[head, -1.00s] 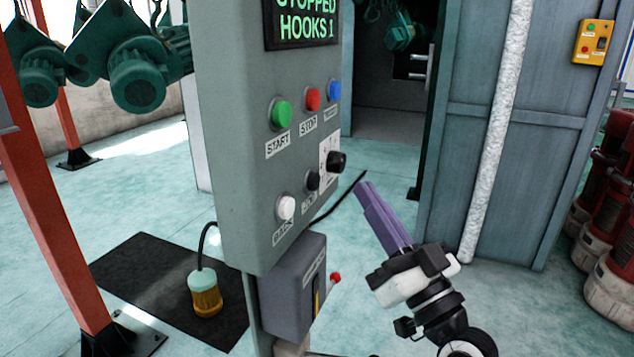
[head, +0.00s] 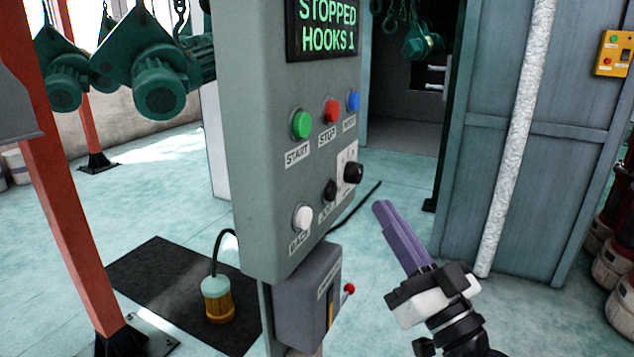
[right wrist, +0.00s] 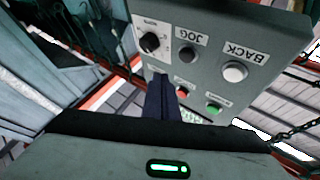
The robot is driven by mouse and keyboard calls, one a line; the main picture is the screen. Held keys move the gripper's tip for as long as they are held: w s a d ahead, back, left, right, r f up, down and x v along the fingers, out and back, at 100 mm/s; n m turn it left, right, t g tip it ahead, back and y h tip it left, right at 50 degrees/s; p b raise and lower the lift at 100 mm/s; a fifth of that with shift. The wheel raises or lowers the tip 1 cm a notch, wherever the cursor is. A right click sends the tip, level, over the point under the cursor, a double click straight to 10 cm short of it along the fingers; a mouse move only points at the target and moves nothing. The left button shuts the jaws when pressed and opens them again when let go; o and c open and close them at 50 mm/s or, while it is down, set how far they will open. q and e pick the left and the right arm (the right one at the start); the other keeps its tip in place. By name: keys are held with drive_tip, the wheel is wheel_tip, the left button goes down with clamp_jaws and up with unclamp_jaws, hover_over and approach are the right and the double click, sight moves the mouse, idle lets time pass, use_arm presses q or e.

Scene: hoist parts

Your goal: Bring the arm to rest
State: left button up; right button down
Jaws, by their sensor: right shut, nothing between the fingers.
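My right gripper (head: 381,206) is shut and empty, with its purple fingers together. It points up and left toward the grey control panel (head: 262,215), to the right of the panel and apart from it in the head view. The panel's screen (head: 325,27) reads "STOPPED HOOKS 1". Below it are a green START button (head: 301,125), a red STOP button (head: 332,111), a blue button (head: 353,101), a black knob (head: 353,173), a black button and a white BACK button (head: 302,217). The right wrist view shows the fingers (right wrist: 160,98) in front of the panel. My left gripper is not in view.
A small grey box (head: 308,295) with a red-tipped lever (head: 349,289) sits under the panel. A yellow pendant (head: 217,300) is over the black mat (head: 160,285). An orange post (head: 70,220) stands at left, a blue-grey cabinet (head: 500,180) at right. Green hoists (head: 160,90) hang behind.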

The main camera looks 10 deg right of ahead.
wheel_tip(320, 180, down, 17)
drive_tip(key=s+a+g+h, duration=0.1)
drive_tip(key=s+a+g, duration=0.1)
drive_tip(key=g, duration=0.2)
drive_tip(key=s+f+g+h, duration=0.1)
drive_tip(key=s+f+g, duration=0.3)
drive_tip(key=s+f, duration=0.7)
drive_tip(key=s+d+f+n+g+h, duration=0.1)
drive_tip(key=s+f+g, duration=0.4)
drive_tip(key=s+f, duration=0.6)
wheel_tip(320, 180, down, 8)
drive_tip(key=shift+s+g+h, duration=0.15)
drive_tip(key=shift+g+h, duration=0.15)
drive_tip(key=shift+h, duration=0.5)
